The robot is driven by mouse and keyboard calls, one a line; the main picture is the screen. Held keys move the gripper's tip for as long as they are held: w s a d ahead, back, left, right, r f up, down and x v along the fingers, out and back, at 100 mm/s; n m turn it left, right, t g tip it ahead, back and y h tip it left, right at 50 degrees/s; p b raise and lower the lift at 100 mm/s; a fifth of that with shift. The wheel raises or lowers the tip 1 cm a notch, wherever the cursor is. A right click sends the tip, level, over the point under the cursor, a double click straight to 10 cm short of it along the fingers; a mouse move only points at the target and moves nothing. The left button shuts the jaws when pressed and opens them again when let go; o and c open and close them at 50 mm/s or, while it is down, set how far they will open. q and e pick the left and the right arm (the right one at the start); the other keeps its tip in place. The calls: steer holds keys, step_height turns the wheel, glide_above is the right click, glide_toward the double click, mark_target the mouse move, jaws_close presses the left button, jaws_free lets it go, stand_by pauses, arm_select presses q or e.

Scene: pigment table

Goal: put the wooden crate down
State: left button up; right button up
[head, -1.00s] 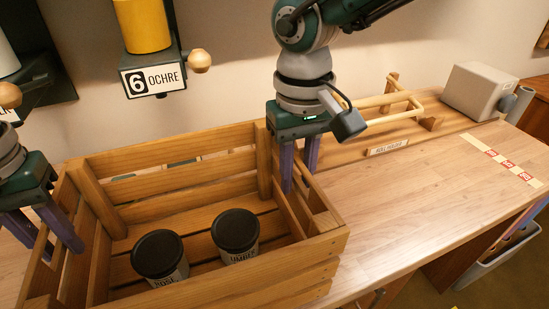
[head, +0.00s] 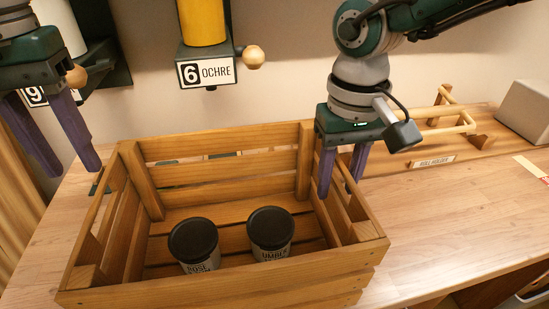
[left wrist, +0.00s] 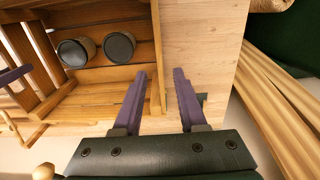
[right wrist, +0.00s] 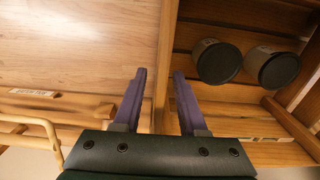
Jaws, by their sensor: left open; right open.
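The wooden crate (head: 215,290) stands upright on the wooden table, with two dark-lidded jars inside, the ROSE jar (head: 196,246) and the UMBER jar (head: 270,230). My left gripper (head: 68,172) is open and empty, raised above and to the left of the crate's left end. In the left wrist view the crate's end wall (left wrist: 156,60) lies below, in line with the gap between the fingers. My right gripper (head: 340,190) is open at the crate's right end, its fingers on either side of the end wall (right wrist: 165,60). Contact there cannot be told.
The roll holder (head: 440,130) stands behind and right of the crate, with a grey block (head: 525,110) farther right. The OCHRE dispenser (head: 205,60) hangs on the wall behind. The table (head: 450,210) right of the crate is clear.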

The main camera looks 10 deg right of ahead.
step_height(320, 180, up, 12)
stand_by(0.6)
stand_by(0.4)
